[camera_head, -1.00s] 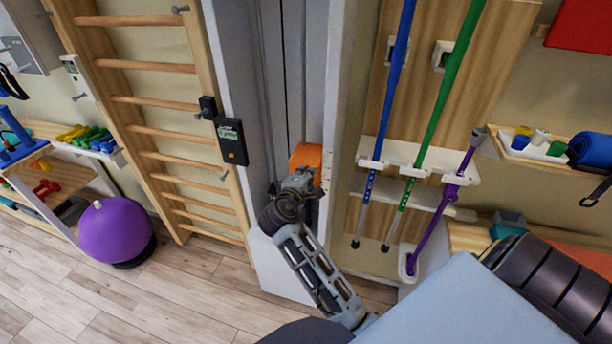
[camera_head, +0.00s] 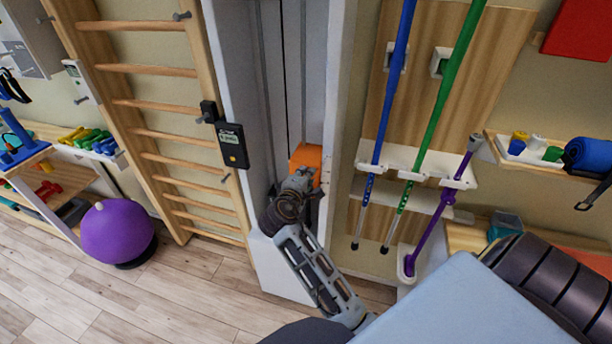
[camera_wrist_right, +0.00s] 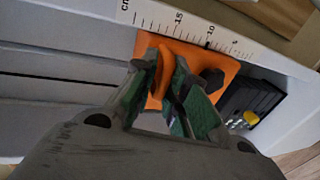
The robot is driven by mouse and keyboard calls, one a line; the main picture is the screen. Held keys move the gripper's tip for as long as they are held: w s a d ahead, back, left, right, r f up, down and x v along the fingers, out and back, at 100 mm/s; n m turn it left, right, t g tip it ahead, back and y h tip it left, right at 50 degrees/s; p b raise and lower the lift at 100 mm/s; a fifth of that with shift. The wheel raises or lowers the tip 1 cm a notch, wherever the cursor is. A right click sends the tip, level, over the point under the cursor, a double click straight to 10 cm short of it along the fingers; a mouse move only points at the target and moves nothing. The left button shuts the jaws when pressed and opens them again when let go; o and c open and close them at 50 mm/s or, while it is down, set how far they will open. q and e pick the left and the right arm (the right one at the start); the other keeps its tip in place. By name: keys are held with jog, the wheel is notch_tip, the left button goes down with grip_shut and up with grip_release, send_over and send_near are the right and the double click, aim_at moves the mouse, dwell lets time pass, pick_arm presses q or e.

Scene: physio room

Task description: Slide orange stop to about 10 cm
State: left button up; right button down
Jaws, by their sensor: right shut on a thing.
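The orange stop (camera_head: 307,156) sits in the tall white channel in the middle of the head view. In the right wrist view the orange stop (camera_wrist_right: 218,65) is a plate with a raised fin, beside a white scale (camera_wrist_right: 195,28) marked in cm with 15, 10 and 5. The plate's upper edge lies along the scale from beyond 15 to between 10 and 5. My right gripper (camera_head: 302,178) is shut on the fin, and its green-padded fingers (camera_wrist_right: 163,82) stand on either side of it. My left gripper is not in view.
A black box with a display (camera_head: 232,146) hangs left of the channel, next to wooden wall bars (camera_head: 155,102). To the right, blue, green and purple poles stand in a white rack (camera_head: 412,163). A purple ball (camera_head: 116,232) rests on the floor at left.

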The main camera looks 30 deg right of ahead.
jog(key=shift+f, duration=0.1)
jog(key=c, duration=1.5)
grip_release()
jog(key=shift+c, duration=0.2)
jog(key=shift+a, duration=0.1)
jog(key=v, duration=1.2)
jog(key=shift+f, duration=0.1)
